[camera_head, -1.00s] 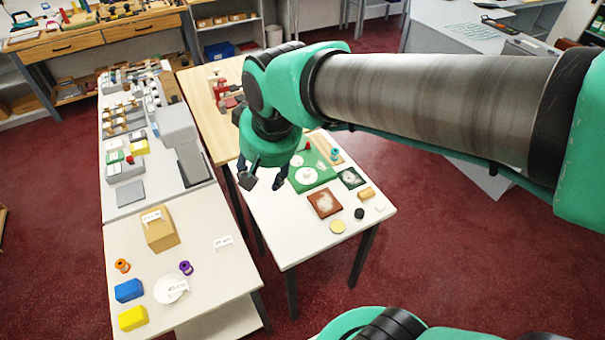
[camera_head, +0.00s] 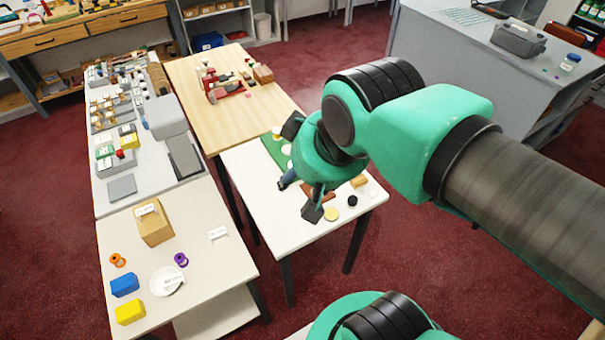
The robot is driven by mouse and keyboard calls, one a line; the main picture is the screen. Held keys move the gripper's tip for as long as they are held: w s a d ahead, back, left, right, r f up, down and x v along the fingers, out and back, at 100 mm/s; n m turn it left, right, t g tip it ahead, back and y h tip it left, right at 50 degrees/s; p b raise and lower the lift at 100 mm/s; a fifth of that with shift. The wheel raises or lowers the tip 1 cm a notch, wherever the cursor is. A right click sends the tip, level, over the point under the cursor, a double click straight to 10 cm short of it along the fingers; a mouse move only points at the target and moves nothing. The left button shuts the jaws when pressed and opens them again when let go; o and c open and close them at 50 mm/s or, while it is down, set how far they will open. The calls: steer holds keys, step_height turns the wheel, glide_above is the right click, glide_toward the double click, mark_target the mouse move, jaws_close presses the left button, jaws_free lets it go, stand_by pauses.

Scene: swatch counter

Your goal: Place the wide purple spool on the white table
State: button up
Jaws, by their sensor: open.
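The pale table also holds an orange spool (camera_head: 118,260), a blue block (camera_head: 125,284), a yellow block (camera_head: 131,312), a cardboard box (camera_head: 154,225) and the white dish (camera_head: 167,281). The white table's front left part is clear.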

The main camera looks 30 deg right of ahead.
stand_by(0.3)
steer(key=w+a+f+g, duration=0.1)
steer(key=w+a, duration=0.2)
steer(key=w, duration=0.2)
steer(key=w+a+f, duration=0.2)
steer(key=w+a, duration=0.1)
steer(key=w, duration=0.2)
steer(key=m+g, duration=0.2)
steer(key=g, duration=0.3)
glide_above(180, 259)
step_height(180, 259, down, 34)
steer(key=shift+a+f, duration=0.1)
steer(key=shift+f, duration=0.05)
steer(key=shift+f+b, duration=0.5)
steer(key=shift+f, duration=3.75)
